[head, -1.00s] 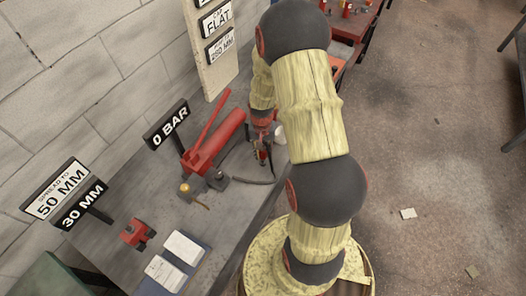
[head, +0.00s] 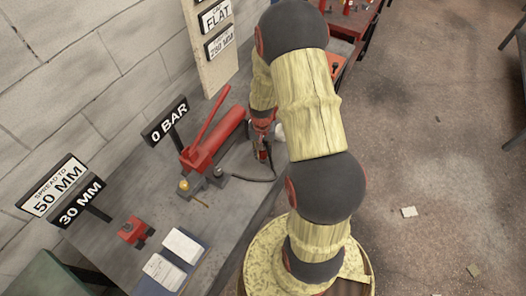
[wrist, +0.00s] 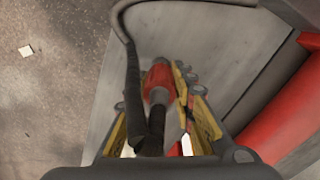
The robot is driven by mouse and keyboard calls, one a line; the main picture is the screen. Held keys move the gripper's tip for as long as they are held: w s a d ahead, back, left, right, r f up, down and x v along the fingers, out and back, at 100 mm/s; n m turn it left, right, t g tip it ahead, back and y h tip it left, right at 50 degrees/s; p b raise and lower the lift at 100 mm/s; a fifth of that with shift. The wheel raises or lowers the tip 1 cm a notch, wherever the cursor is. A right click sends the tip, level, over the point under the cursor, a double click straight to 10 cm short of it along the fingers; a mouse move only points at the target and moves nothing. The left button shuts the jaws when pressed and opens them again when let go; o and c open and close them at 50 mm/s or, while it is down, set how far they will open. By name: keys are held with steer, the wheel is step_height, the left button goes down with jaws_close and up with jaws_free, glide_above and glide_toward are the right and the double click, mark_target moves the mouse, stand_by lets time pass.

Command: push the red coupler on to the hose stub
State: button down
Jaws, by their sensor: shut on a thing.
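The red coupler (wrist: 158,76) is between the yellow fingers of my gripper (wrist: 156,98) in the wrist view, and the gripper is shut on it. A pale ring and a dark ribbed piece (wrist: 152,130) continue from the coupler toward the palm. A dark hose (wrist: 131,75) runs down close beside the coupler on the left. I cannot tell which dark end is the hose stub, or whether it touches the coupler. In the head view my gripper (head: 262,150) is low over the bench beside the red pump, partly hidden by my arm.
The red hand pump (head: 214,142) stands on the grey bench (head: 120,195), left of my gripper. A "0 BAR" sign (head: 166,122) is behind it. A small red block (head: 133,230) and white cards (head: 182,246) lie at the near end. Open floor is on the right.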

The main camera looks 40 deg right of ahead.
steer(key=shift+f+b, duration=0.35)
steer(key=shift+f, duration=0.25)
steer(key=c, duration=1.5)
jaws_free()
steer(key=shift+o, duration=0.4)
step_height(320, 180, up, 12)
steer(key=shift+w+a, duration=0.1)
steer(key=s+a+r+n+t, duration=0.2)
steer(key=s+a+r+n, duration=0.1)
steer(key=a+r, duration=0.4)
steer(key=s+a+r+n+t, duration=0.2)
steer(key=s+a+r, duration=0.4)
steer(key=r, duration=0.5)
steer(key=s+a+r+n+t, duration=0.1)
steer(key=s+a+r+n, duration=0.3)
steer(key=a+r, duration=0.3)
step_height(320, 180, up, 2)
steer(key=shift+s+a+r+t, duration=0.15)
steer(key=shift+s+a+t, duration=0.2)
steer(key=shift+s+t, duration=0.1)
